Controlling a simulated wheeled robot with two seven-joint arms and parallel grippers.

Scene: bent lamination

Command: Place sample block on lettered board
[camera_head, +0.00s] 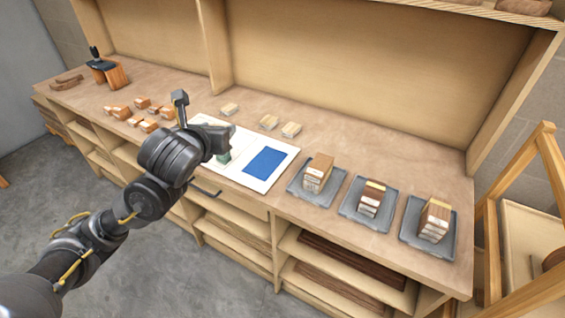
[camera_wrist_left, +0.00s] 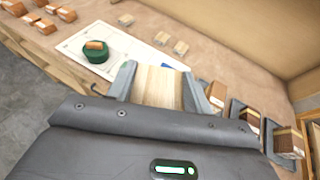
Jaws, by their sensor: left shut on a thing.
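My left gripper (camera_head: 222,140) is above the white board (camera_head: 283,153) on the bench. In the left wrist view the gripper (camera_wrist_left: 158,84) is shut on a pale wood block (camera_wrist_left: 157,88), which sits between its two grey fingers. This block is hidden by the gripper in the head view. The board has a blue rectangle (camera_head: 265,162) on its right part; no letters are readable. A green round piece (camera_wrist_left: 97,51) with a small brown block (camera_wrist_left: 95,45) on it stands on the board's left part. My right gripper is not in view.
Three grey trays (camera_head: 331,196) with layered blocks (camera_head: 318,173) stand right of the board. Several small blocks (camera_head: 142,103) lie to its left, and three pale blocks (camera_head: 268,121) lie behind it. The bench's front edge is close below the board.

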